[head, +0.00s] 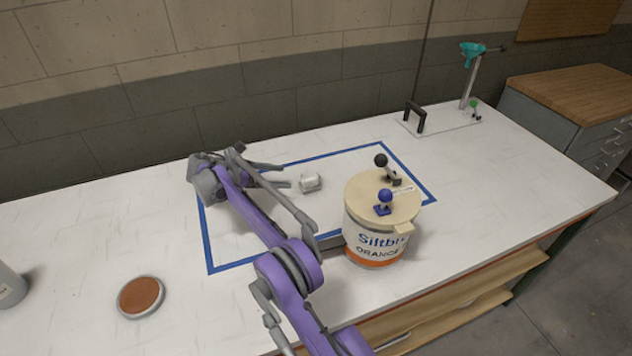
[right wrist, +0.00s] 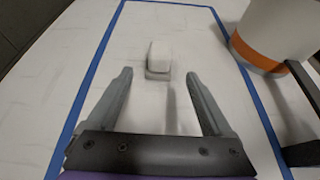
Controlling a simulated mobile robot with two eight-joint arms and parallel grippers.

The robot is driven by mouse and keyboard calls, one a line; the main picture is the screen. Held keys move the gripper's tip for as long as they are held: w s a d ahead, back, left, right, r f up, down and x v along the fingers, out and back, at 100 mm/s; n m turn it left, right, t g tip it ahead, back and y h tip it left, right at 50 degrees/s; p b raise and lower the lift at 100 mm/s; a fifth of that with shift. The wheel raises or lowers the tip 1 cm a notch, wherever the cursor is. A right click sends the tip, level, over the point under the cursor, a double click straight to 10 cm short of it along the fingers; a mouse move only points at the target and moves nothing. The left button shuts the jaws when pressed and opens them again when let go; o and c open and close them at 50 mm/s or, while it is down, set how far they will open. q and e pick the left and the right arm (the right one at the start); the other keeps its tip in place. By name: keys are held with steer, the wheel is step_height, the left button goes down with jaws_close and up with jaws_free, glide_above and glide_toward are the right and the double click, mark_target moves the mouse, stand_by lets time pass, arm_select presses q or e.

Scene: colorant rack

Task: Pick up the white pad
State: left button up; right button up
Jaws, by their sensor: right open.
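The white pad (head: 310,180) is a small white block on a grey base. It lies on the table inside the blue-taped rectangle, left of the paint bucket. In the right wrist view the white pad (right wrist: 159,57) stands ahead of my fingertips, roughly centred between them. My right gripper (head: 283,176) is open and empty, with its fingers pointing toward the pad and a gap left between. The right wrist view shows both fingers of the right gripper (right wrist: 158,77) spread wide. My left gripper is not in view.
A bucket (head: 372,247) with an orange band and knobbed lid stands right of the pad. Blue tape (head: 232,268) outlines the work area. A round brown-topped disc (head: 140,296) lies front left. A stand with a teal head (head: 472,52) is at the back right. Table left of the tape is mostly clear.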

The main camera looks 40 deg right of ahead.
mark_target(302, 179)
steer(key=x, duration=1.1)
steer(key=shift+w+f, duration=0.1)
steer(key=shift+f, duration=0.15)
steer(key=c, duration=1.2)
steer(key=shift+r, duration=0.1)
steer(key=shift+c, duration=0.2)
